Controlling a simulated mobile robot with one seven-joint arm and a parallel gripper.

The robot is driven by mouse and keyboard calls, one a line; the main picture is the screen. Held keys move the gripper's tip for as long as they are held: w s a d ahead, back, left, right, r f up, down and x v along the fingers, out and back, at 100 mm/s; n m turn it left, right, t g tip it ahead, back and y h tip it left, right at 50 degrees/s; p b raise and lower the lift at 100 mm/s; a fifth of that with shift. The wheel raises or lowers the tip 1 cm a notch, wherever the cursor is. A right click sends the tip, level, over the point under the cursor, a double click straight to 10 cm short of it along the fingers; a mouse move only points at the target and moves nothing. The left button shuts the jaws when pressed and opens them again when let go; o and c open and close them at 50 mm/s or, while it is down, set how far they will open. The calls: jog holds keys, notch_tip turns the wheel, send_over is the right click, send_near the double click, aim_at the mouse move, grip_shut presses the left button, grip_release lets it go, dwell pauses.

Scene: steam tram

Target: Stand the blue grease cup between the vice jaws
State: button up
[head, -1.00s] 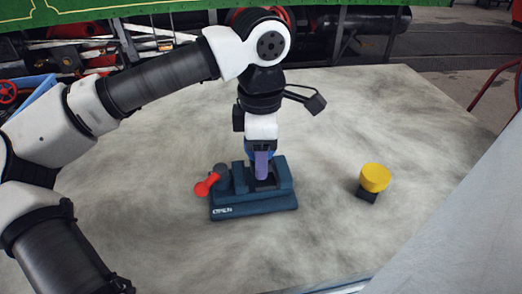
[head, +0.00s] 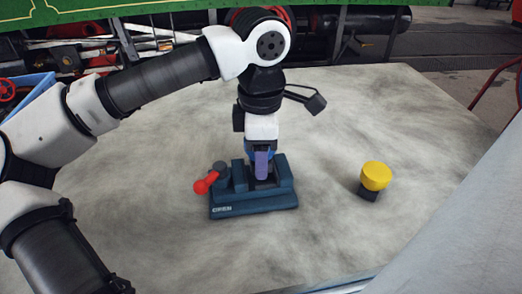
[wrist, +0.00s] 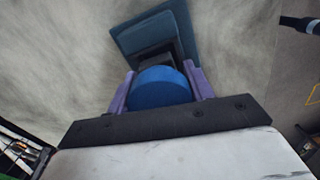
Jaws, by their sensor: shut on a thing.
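The dark blue-green vice (head: 252,206) stands on the table with a jaw on each side of its gap and a red-knobbed handle at its left. My gripper (head: 262,174) points down into the gap between the jaws, its purple fingers low. In the wrist view the gripper's purple fingers are shut on the blue grease cup (wrist: 162,86), one on each side of its round top. The vice (wrist: 155,35) shows behind the cup there. The cup's lower end is hidden, so I cannot tell whether it touches the vice floor.
A yellow-topped cup (head: 376,176) with a dark base stands on the table to the right of the vice. The pale mottled tabletop (head: 330,240) is otherwise mostly clear. A blue crate (head: 35,90) is at the far left edge, and dark machinery lies behind the table.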

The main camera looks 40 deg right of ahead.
jog(key=shift+f+b, duration=1.05)
jog(key=shift+f, duration=0.15)
dwell(0.9)
